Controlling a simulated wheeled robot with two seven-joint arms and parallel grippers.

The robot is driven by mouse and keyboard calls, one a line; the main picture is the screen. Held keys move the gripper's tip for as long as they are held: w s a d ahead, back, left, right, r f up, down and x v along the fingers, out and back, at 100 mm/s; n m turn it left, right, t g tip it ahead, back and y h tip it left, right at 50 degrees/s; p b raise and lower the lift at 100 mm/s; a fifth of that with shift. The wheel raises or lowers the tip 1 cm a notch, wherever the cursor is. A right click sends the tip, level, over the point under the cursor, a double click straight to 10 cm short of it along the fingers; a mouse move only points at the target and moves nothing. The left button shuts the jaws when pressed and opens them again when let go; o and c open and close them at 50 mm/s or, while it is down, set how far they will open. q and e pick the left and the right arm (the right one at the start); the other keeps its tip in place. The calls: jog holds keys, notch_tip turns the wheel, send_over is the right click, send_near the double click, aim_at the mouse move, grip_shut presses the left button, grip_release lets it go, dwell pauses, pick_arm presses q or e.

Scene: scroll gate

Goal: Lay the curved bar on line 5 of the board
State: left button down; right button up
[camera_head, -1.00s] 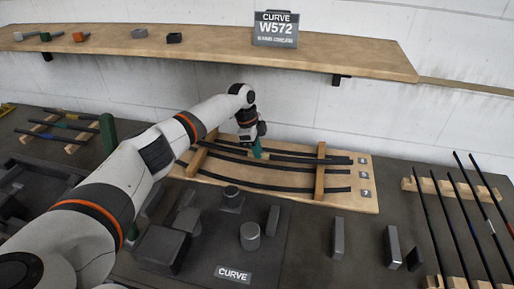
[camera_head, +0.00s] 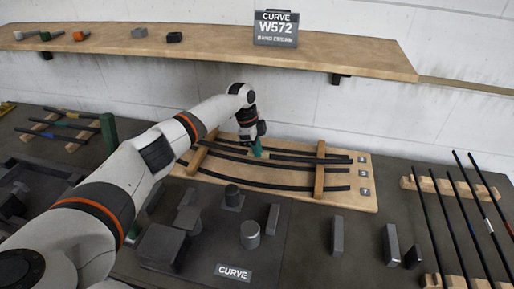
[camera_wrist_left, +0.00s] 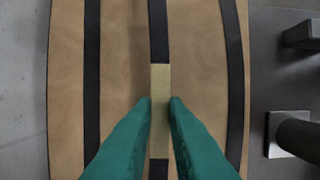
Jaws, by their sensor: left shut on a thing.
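The wooden board (camera_head: 345,201) lies on the bench with dark curved strips across it and number tags at its right end; the nearest reads 7. My left gripper (camera_head: 257,155) reaches down over the far middle of the board. In the left wrist view, its green fingers (camera_wrist_left: 160,103) are shut on the curved bar (camera_wrist_left: 158,32), a dark bar with a pale tan band between the fingertips. One dark strip shows on each side of it. Whether the bar touches the board, and which line is under it, I cannot tell. My right gripper is not in view.
Two wooden battens, one of them the right batten (camera_head: 319,180), cross the board. Grey blocks and posts (camera_head: 250,236) stand in front of it. A rack of thin rods (camera_head: 455,185) is at right. A shelf (camera_head: 360,55) with a CURVE W572 sign (camera_head: 275,29) hangs behind.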

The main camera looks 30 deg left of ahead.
pick_arm(q)
jog(key=shift+f, duration=0.1)
dwell(0.5)
jog(key=c, duration=1.4)
grip_release()
jog(key=shift+o, duration=0.2)
jog(key=shift+s+f, duration=0.1)
jog(key=shift+f, duration=0.05)
jog(key=b+v, duration=0.1)
jog(key=v, duration=0.6)
jog(key=shift+r+b, duration=0.35)
jog(key=shift+r, duration=0.05)
jog(key=shift+f, duration=0.1)
